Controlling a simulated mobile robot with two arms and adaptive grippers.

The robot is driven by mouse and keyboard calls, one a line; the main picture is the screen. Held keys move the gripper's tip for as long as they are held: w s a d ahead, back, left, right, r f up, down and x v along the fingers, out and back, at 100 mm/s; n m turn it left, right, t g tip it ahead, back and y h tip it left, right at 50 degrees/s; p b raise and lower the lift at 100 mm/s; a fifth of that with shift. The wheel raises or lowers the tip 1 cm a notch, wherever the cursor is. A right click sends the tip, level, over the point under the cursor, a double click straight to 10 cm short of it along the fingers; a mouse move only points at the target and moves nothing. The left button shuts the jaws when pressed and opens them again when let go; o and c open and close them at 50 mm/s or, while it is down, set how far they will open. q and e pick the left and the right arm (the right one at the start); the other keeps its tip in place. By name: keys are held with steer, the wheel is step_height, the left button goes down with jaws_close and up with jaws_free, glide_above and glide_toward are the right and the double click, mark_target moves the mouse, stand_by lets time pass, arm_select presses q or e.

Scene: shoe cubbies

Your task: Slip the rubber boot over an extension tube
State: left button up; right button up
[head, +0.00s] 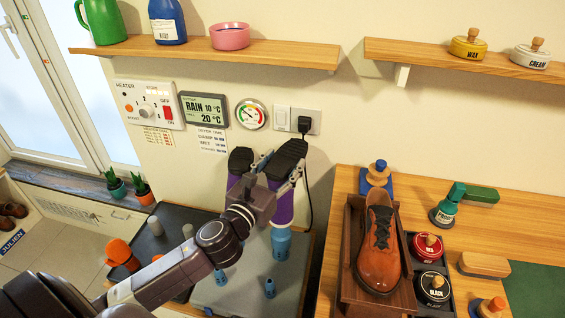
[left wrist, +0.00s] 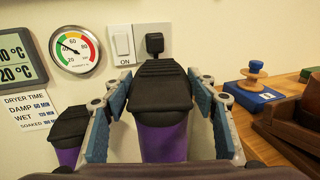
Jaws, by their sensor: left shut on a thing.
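My left gripper (head: 280,168) is shut on a purple rubber boot (head: 283,208), one finger on each side near its black sole. The boot is upside down, sole up and shaft down. In the left wrist view the held boot (left wrist: 163,140) stands between the finger pads. A blue extension tube (head: 281,245) shows directly below the shaft opening; I cannot tell how far it reaches inside. A second purple boot (head: 239,160), also sole up, is to the left, partly hidden by my gripper. Shorter blue tubes (head: 270,288) stand nearer on the grey dryer top. My right gripper is not in view.
A black cord (head: 308,190) hangs from the wall socket just right of the boot. A wooden bench with a brown shoe (head: 379,250) stands at right.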

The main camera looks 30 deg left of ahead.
arm_select(q)
steer(key=shift+f+b, duration=1.9)
steer(key=shift+f, duration=0.8)
steer(key=shift+f+b, duration=0.5)
steer(key=shift+f, duration=0.05)
steer(key=o, duration=1.5)
steer(key=shift+f, duration=0.1)
steer(key=shift+s, duration=0.1)
steer(key=s, duration=0.8)
steer(key=shift+w, duration=0.1)
steer(key=shift+r, duration=0.25)
